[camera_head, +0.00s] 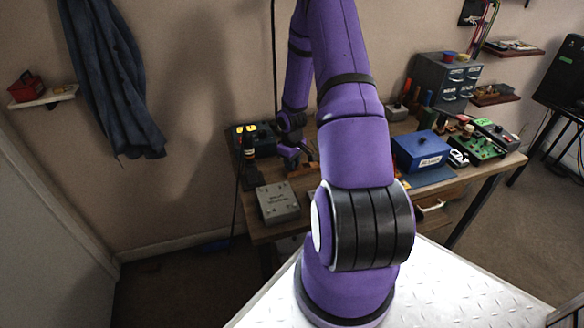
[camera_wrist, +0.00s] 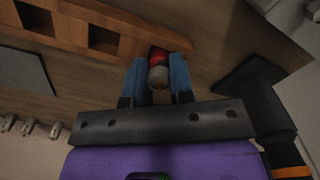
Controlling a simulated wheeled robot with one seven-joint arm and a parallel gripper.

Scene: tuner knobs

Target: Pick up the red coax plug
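In the wrist view the red coax plug (camera_wrist: 158,56), with a grey end nearer the camera, sits between the two blue fingers of my gripper (camera_wrist: 158,72). The fingers lie along its left and right sides with little or no gap. I cannot tell whether they press on it. The plug is at the right end of a wooden block (camera_wrist: 125,38) with square holes; whether it still sits in the block is unclear. In the head view my gripper (camera_head: 292,158) is low over the back left of the workbench, and the plug cannot be made out there.
A grey box (camera_head: 277,202) stands at the bench's front left. A dark device with yellow parts (camera_head: 254,138) is behind my gripper. A blue box (camera_head: 421,150) and a green circuit board (camera_head: 480,145) are to the right. In the wrist view a dark object (camera_wrist: 250,90) lies right of the fingers.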

